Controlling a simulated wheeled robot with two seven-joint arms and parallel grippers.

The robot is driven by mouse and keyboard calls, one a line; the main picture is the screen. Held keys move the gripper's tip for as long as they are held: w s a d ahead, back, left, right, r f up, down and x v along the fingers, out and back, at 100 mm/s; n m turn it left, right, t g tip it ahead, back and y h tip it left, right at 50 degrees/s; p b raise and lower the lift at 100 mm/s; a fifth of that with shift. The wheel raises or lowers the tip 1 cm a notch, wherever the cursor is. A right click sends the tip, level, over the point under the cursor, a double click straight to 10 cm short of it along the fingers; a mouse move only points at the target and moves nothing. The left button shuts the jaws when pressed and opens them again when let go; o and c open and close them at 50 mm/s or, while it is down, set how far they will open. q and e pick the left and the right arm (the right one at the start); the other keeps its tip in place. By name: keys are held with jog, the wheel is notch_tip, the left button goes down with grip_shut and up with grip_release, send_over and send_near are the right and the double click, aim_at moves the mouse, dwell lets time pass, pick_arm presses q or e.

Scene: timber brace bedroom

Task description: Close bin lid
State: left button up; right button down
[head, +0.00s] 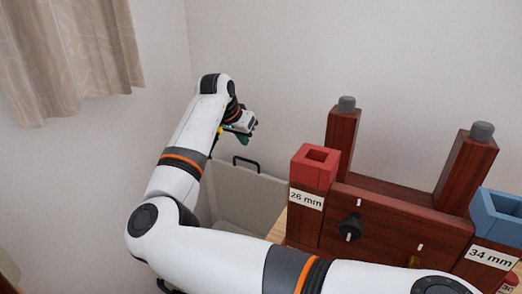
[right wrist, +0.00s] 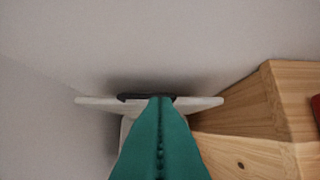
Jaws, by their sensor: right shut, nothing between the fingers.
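The light grey bin (head: 238,215) stands open in the corner by the wall in the head view, partly hidden by my right arm. Its lid (head: 262,187) appears raised and upright at the back, with a black handle (head: 246,161) at its top. In the right wrist view the lid (right wrist: 206,102) shows nearly edge-on, with the dark handle (right wrist: 130,97) behind the fingertips. My right gripper (head: 243,139), with teal fingers, is shut and empty above the lid's handle. I cannot tell whether it touches the lid. My left gripper is not in view.
A dark wooden frame (head: 395,222) with a red block (head: 315,165), a blue block (head: 497,212) and grey-topped posts stands right of the bin. A light wooden piece (right wrist: 235,145) is close on the right in the wrist view. A curtain (head: 70,55) hangs upper left.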

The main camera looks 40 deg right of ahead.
aim_at(252, 162)
jog(key=b+x, duration=0.2)
jog(key=x, duration=0.6)
jog(key=shift+d+f, duration=0.1)
jog(key=shift+x, duration=0.8)
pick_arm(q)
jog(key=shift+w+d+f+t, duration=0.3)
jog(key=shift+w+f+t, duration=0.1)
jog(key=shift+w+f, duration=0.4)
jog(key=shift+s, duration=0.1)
